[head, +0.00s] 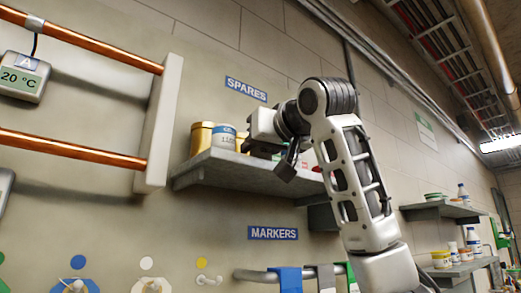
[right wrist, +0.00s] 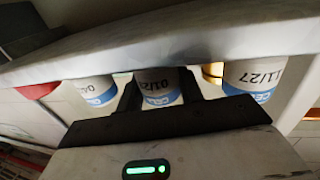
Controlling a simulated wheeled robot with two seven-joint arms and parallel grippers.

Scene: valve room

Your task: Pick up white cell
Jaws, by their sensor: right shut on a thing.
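Three white cells with blue bands stand in a row on the grey shelf in the right wrist view, which shows them upside down. My right gripper (right wrist: 158,88) is shut on the middle white cell (right wrist: 155,84), marked 01/2 and a partly covered digit. One white cell (right wrist: 250,76), marked 11/27, is on one side, and another white cell (right wrist: 92,90) is on the other. In the head view my right gripper (head: 262,150) is at the shelf and hides the held cell. A white cell (head: 224,137) shows left of it. My left gripper is not in view.
The grey shelf (head: 215,168) is below the SPARES sign (head: 246,89). A gold tin (head: 201,138) stands at its left end. A red item (right wrist: 37,91) is at the other side. A copper pipe frame (head: 155,125) is on the wall to the left.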

